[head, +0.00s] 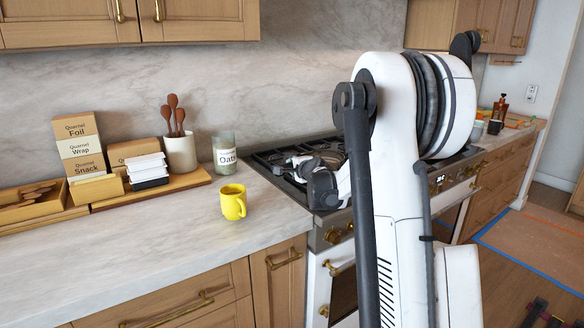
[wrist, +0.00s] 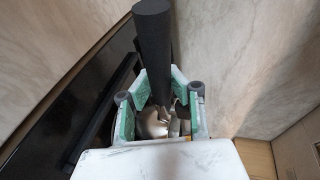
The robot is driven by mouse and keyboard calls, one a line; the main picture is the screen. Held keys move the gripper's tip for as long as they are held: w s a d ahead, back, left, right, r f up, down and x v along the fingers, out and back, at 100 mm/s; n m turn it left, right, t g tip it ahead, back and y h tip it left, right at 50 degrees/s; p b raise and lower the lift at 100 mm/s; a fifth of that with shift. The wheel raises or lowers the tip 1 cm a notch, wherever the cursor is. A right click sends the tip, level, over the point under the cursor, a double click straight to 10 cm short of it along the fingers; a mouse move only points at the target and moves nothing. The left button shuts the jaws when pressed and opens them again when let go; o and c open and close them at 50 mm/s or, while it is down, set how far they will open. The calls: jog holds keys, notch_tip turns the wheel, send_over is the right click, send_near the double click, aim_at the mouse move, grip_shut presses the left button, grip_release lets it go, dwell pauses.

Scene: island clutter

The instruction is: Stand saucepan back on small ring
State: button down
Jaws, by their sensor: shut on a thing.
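In the wrist view my gripper (wrist: 161,90) has its green-padded fingers closed around a thick black handle (wrist: 153,45), which I take to be the saucepan's. The handle extends past the fingers toward the top of the picture. A shiny metal part (wrist: 155,124) shows between the finger bases; its full shape is hidden. In the head view my arm reaches over the stove (head: 262,158) and covers much of it. The saucepan's body and the small ring cannot be made out clearly behind my wrist.
A yellow mug (head: 232,203) stands on the counter (head: 130,250) left of the stove. An oats jar (head: 224,154), a utensil crock (head: 180,153) and stacked boxes (head: 80,148) stand along the marble wall. The front counter is clear. Bottles (head: 500,106) stand on the far right counter.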

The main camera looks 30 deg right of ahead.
jog(key=c, duration=1.6)
grip_release()
jog(key=shift+s, duration=0.1)
jog(key=v, duration=1.2)
jog(key=shift+f, duration=0.1)
jog(key=s+a+r+n+g+y, duration=0.15)
jog(key=s+a+n, duration=0.4)
jog(key=a, duration=0.55)
jog(key=s+a+n+g+y, duration=0.15)
jog(key=s+a+n, duration=0.35)
jog(key=a, duration=0.6)
jog(key=s+a+f+n+g, duration=0.1)
jog(key=s+a+f+n, duration=0.1)
jog(key=s, duration=0.5)
jog(key=s+a+f+n+g, duration=0.1)
jog(key=s+a+n, duration=0.3)
jog(key=s, duration=0.4)
jog(key=s+a+f+n+g, duration=0.2)
jog(key=s+a+f+n, duration=0.1)
jog(key=s, duration=0.5)
jog(key=shift+s+a+f+n, duration=0.25)
jog(key=shift+a+f, duration=0.2)
jog(key=shift+a, duration=0.3)
